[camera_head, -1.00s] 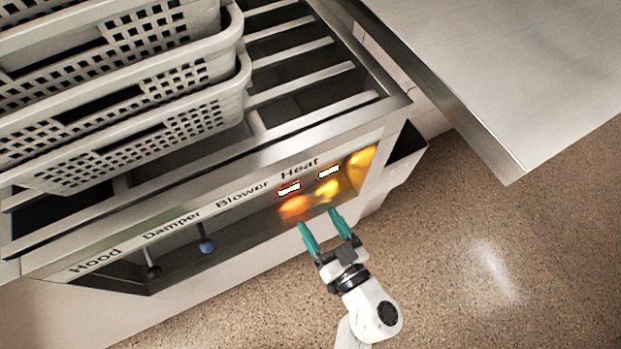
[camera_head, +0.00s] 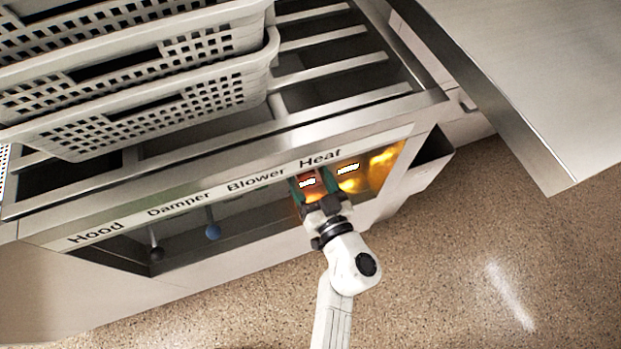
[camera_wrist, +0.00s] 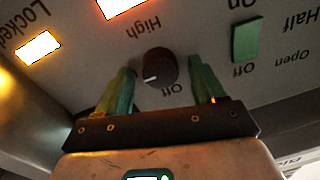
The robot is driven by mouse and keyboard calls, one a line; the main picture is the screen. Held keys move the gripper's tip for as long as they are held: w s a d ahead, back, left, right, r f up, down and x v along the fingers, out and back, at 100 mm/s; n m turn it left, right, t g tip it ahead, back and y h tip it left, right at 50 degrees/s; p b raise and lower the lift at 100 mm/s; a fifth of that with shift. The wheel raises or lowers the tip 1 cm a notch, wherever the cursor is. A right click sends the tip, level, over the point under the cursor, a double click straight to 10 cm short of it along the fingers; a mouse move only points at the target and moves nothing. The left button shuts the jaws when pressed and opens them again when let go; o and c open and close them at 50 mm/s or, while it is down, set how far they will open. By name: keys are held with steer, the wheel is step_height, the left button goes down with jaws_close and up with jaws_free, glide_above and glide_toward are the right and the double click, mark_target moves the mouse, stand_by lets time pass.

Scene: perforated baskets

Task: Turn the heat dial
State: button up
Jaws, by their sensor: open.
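The heat dial is a dark round knob (camera_wrist: 160,68) with a white pointer mark, in the wrist view. The words "High" and "Off" are printed around it, and the pointer is on the side near "Off". My gripper (camera_wrist: 160,88) is open, with one green finger on each side of the knob; I cannot tell if either finger touches it. In the head view my gripper (camera_head: 316,188) reaches into the panel recess under the "Heat" label (camera_head: 320,158), and the dial is hidden there.
A green switch (camera_wrist: 247,39) sits right of the dial in the wrist view. Blue (camera_head: 212,231) and dark (camera_head: 156,254) knobs are under "Damper" and "Hood". Stacked perforated baskets (camera_head: 150,125) stand on the slatted top. A metal table (camera_head: 540,80) is at right.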

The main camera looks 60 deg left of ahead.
steer(key=c, duration=1.1)
steer(key=shift+o, duration=0.2)
steer(key=shift+n, duration=0.3)
steer(key=shift+r+n+p, duration=0.1)
steer(key=shift+n+p, duration=0.8)
steer(key=shift+n, duration=0.3)
steer(key=n+p, duration=0.1)
steer(key=n, duration=0.4)
steer(key=shift+s, duration=0.1)
steer(key=n, duration=0.4)
steer(key=shift+s+f+n+t+h, duration=0.1)
steer(key=shift+f+n+t+h, duration=0.1)
steer(key=shift+n+t+h, duration=0.15)
steer(key=n+b, duration=0.1)
steer(key=n, duration=0.3)
steer(key=shift+n+t, duration=0.25)
